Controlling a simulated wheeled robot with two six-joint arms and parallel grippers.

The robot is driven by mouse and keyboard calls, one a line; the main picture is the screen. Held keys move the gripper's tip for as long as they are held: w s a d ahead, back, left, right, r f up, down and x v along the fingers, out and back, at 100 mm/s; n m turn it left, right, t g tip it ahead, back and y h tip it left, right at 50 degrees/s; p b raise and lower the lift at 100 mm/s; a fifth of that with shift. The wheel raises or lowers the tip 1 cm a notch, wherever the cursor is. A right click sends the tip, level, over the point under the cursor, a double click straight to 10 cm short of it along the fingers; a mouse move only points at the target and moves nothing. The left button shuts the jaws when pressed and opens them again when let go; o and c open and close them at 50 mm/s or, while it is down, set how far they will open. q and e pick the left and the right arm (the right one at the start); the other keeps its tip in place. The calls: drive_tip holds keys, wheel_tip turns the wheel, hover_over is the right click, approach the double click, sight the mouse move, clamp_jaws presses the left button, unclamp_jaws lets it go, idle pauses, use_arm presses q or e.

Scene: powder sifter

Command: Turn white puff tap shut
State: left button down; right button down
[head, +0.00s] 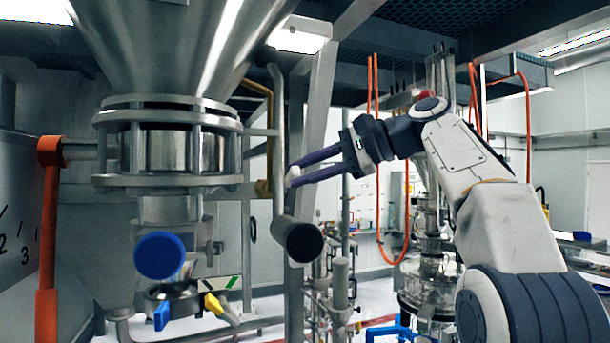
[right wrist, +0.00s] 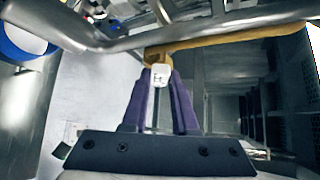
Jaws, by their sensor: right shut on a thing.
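The white puff tap (head: 294,171) is a small white piece beside the vertical grey pipe, right of the sifter in the head view. In the right wrist view the white tap (right wrist: 160,76), with a dark mark on its face, sits under a yellow pipe fitting (right wrist: 165,52). My right gripper (head: 293,178) reaches in from the right with its purple fingers shut on the tap. Its fingers (right wrist: 160,88) lie on both sides of the tap in the right wrist view. The fingertips partly hide the tap in the head view. My left gripper is not in view.
The steel sifter hopper (head: 175,50) stands at the left, with a blue round cap (head: 159,256) below it. An orange lever (head: 49,230) hangs at far left. A black-ended pipe (head: 303,243) juts out just below my right gripper. Orange hoses (head: 376,180) hang behind the right arm.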

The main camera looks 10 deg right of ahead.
idle(0.3)
drive_tip(key=c, duration=0.7)
unclamp_jaws()
drive_tip(key=shift+s+d+f+v, duration=0.15)
drive_tip(key=shift+f+v, duration=0.5)
drive_tip(key=shift+v, duration=2.1)
drive_tip(key=shift+s+d+f+v, duration=0.1)
drive_tip(key=shift+d+f+v, duration=0.35)
drive_tip(key=shift+v, duration=2.25)
drive_tip(key=shift+f+v, duration=0.8)
drive_tip(key=shift+v, duration=1.95)
drive_tip(key=shift+c, duration=0.2)
